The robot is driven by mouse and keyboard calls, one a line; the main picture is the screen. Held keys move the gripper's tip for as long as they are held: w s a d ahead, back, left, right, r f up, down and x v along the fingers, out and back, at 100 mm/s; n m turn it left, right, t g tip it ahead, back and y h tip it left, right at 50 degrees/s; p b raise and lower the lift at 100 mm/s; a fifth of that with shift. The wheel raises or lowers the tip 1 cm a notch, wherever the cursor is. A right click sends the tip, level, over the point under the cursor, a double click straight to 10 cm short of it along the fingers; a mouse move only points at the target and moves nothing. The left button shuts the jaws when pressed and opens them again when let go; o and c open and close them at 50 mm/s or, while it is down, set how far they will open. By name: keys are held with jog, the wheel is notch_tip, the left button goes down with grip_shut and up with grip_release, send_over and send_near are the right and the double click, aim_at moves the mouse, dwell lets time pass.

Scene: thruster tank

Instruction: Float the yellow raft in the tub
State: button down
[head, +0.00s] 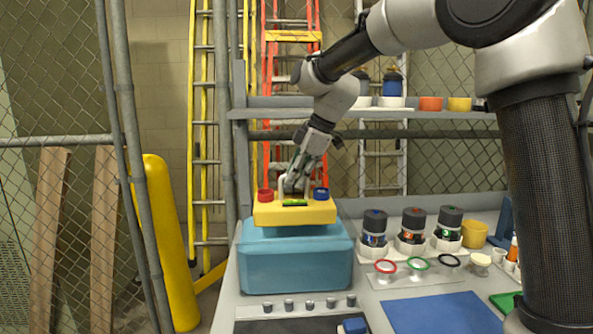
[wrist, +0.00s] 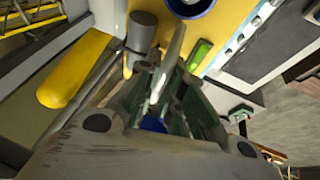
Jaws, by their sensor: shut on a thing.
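The yellow raft (head: 294,213) shows in the head view at the blue tub (head: 294,268), level and over its top. It carries a red part at its left, a blue part at its right and a small green level-like strip in front. My gripper (head: 297,184) is above the raft and shut on its upright grey handle. In the wrist view the raft's yellow deck (wrist: 150,60) lies below my gripper (wrist: 170,75), with the handle between the fingers. I cannot tell whether the raft's underside touches the water.
Right of the tub stand several dark-lidded jars (head: 374,228), coloured rings on a clear plate (head: 420,274), a yellow cup (head: 475,234) and a blue mat (head: 440,313). Several small grey pegs (head: 309,305) line the front. A shelf (head: 420,115) with pots runs behind.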

aim_at(297, 197)
dwell(0.3)
jog(key=shift+f, duration=2.9)
jog(key=c, duration=1.5)
grip_release()
